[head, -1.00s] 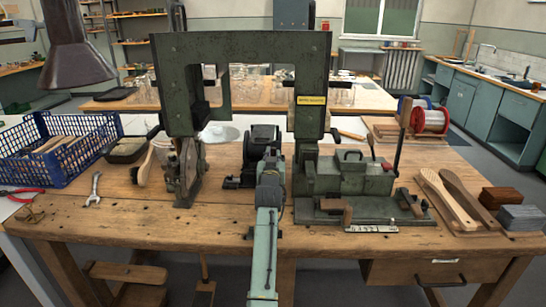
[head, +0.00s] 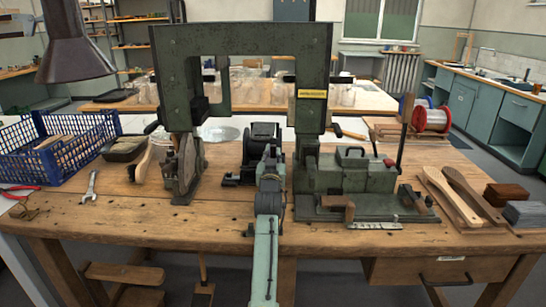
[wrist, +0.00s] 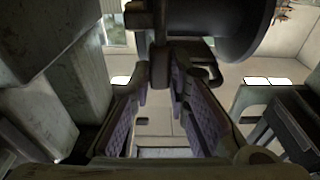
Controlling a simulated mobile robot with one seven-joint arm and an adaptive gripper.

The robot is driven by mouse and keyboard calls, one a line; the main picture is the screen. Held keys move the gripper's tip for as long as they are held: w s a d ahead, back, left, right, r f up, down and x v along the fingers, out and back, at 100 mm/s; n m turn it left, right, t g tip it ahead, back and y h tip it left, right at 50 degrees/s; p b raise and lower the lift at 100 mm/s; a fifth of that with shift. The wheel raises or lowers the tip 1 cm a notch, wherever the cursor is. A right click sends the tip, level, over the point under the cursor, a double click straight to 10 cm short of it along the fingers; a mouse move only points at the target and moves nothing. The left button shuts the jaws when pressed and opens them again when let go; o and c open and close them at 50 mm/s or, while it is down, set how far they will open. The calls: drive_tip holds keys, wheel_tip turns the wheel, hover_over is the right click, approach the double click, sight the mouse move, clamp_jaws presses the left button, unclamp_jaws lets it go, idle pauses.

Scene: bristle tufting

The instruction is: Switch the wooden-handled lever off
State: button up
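In the head view, an upright lever with a brown wooden handle (head: 407,108) stands at the right of the green machine (head: 240,42), its dark rod running down to the machine's base. Shorter brown wooden grips also sit low on the base plate. My gripper is hidden behind my own wrist in the head view, in front of the dark motor-like unit at the bench middle. In the wrist view, my gripper (wrist: 162,85) has its purple-padded fingers apart. A dark upright bar (wrist: 159,65) shows between or just beyond the fingertips; contact cannot be told. A brownish knob (wrist: 138,18) is above it.
A dark round drum (wrist: 220,25) is close above the fingers in the wrist view. The workbench (head: 120,222) also holds a blue crate (head: 60,150), a wrench (head: 90,186) and wooden brush handles (head: 455,195). The bench's front left is mostly clear.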

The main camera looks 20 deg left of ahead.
drive_tip(key=o, duration=0.5)
drive_tip(key=v, duration=1.2)
